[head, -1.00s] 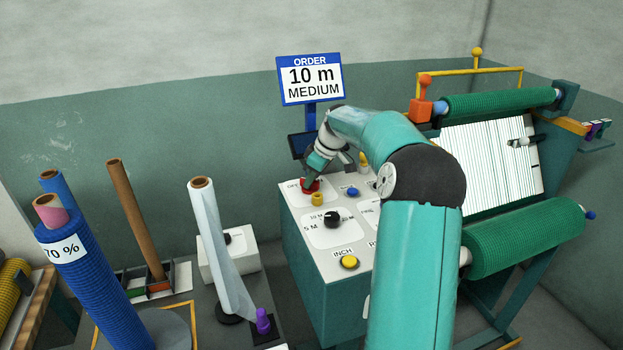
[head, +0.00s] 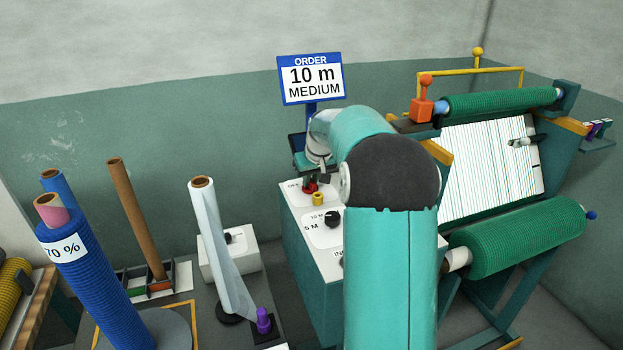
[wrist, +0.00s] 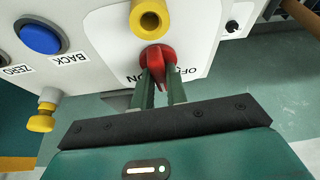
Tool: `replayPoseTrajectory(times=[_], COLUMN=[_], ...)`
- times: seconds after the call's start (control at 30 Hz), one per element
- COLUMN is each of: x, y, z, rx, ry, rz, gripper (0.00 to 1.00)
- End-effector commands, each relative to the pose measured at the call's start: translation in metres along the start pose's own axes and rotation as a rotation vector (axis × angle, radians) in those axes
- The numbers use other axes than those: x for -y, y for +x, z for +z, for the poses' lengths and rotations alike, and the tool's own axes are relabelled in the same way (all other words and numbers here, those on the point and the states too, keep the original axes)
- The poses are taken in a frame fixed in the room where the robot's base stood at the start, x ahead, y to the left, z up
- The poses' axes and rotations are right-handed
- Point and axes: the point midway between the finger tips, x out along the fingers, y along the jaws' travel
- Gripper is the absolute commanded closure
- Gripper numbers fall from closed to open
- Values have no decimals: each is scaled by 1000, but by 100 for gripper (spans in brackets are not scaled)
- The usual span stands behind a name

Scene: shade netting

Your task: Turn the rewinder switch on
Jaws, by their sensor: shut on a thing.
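The rewinder switch is a red rotary knob (wrist: 157,58) on the white control panel, with ON and OFF printed on either side of it in the wrist view. In the head view the red switch (head: 310,187) sits at the far left corner of the panel, partly covered by my gripper. My gripper (wrist: 160,85) is shut on the red knob, one green finger on each side of its handle. The fingertips also show small in the head view (head: 316,180). The exact angle of the knob is hard to tell.
A yellow cylindrical part (wrist: 150,18) stands close beside the switch. A blue BACK button (wrist: 40,38) and a black selector knob (head: 332,218) are on the same panel (head: 300,228). The order sign (head: 310,80) stands behind. Green net rolls (head: 525,238) are at right.

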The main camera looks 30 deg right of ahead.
Motion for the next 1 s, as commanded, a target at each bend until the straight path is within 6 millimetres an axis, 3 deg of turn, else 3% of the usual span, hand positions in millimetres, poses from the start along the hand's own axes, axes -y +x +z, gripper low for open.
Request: replayPoseTrajectory(times=[0.6,1.0], x=[5,5], y=[0,0], z=[-2,-2], rx=[1,2], ry=[530,767], rz=[222,320], gripper=[100,100])
